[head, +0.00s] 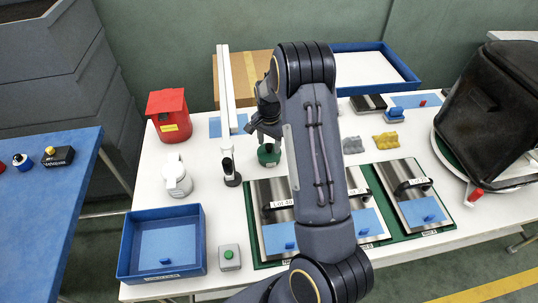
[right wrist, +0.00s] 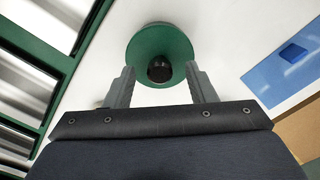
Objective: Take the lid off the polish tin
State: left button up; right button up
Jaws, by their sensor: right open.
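A green round thing, which I take to be the polish tin (head: 268,156), stands on the white table below my right gripper (head: 266,130). In the right wrist view the tin (right wrist: 146,45) is a green disc with a dark round middle, perhaps a knob or an opening; I cannot tell if this is the lid. My right gripper (right wrist: 160,72) is open, its fingers to either side of the tin's near part with gaps inside. Nothing is held. My left gripper is out of view.
A black-and-white upright item (head: 229,165) stands just left of the tin. A white jug (head: 176,180), red box (head: 170,116) and blue tray (head: 204,240) are left. My right arm hides the middle.

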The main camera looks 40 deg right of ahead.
jog(key=shift+f, duration=0.25)
jog(key=shift+c, duration=0.2)
jog(key=c, duration=1)
